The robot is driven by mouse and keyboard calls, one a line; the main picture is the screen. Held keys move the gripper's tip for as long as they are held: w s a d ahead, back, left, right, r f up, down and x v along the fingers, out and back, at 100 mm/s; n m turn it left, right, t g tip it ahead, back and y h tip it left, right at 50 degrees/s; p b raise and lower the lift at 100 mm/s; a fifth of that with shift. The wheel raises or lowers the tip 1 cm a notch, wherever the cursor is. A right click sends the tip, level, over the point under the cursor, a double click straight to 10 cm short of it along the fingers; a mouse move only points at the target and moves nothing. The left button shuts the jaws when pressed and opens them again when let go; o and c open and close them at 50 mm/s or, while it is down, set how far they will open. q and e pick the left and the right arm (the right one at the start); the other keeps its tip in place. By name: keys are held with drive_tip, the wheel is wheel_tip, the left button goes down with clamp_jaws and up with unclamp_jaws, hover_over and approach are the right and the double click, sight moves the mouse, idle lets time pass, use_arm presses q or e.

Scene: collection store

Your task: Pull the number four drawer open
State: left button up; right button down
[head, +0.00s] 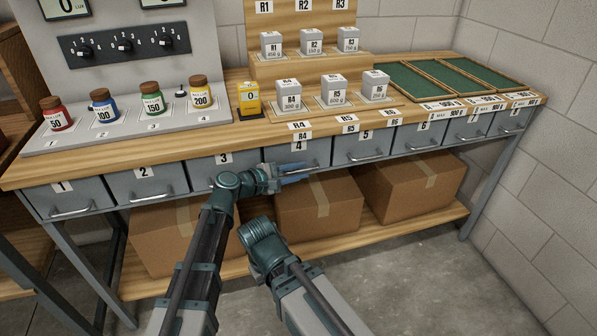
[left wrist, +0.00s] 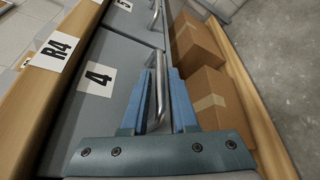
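The number four drawer (head: 312,152) is a grey front under the bench top, with a white "4" label and a metal bar handle. It looks shut, level with its neighbours. In the left wrist view the drawer front (left wrist: 110,100) fills the left half, with its handle (left wrist: 161,95) standing out from it. My left gripper (head: 292,174) is at this handle. Its blue fingers (left wrist: 166,98) lie on either side of the bar, with a narrow gap showing. My right arm reaches in low in the head view; its gripper does not show.
Drawer three (head: 228,168) and drawer five (head: 372,146) flank it. Cardboard boxes (head: 318,205) stand on the lower shelf (head: 395,226) beneath. Weights, coloured jars and green trays stand on the bench top (head: 222,153). The concrete floor (head: 400,290) in front is clear.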

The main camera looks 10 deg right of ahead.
use_arm(q)
clamp_jaws()
idle(1.1)
